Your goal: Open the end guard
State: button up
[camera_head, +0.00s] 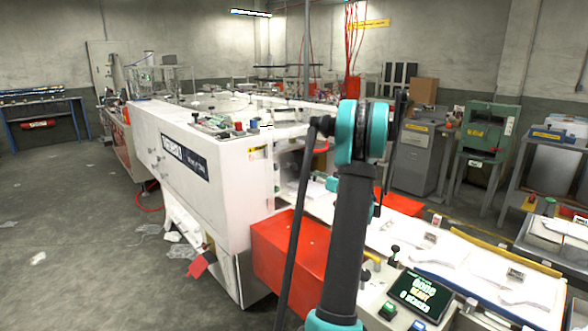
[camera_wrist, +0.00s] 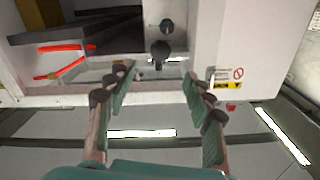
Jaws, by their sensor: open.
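My gripper (camera_wrist: 159,75) is open and empty in the wrist view, its two padded fingers spread wide. A black round knob (camera_wrist: 160,55) stands between and beyond the fingertips, on a pale narrow panel at the machine's end. A smaller dark knob (camera_wrist: 166,26) is above it. I cannot tell the end guard's outline for sure, nor whether the fingers touch anything. The white machine housing (camera_head: 205,165) shows in the head view. My arm covers part of its open end there, and my gripper is hidden.
A dark opening with red bars (camera_wrist: 65,47) lies left of the knob in the wrist view. A red box (camera_head: 300,250) and a long white bed (camera_head: 490,275) run along the machine's front. A control screen (camera_head: 418,293) sits nearby. Floor at left is mostly clear.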

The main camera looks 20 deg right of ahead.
aim_at(295, 167)
jog(key=x, duration=1.2)
jog(key=shift+w+a, duration=0.1)
jog(key=shift+w, duration=0.05)
grip_shut()
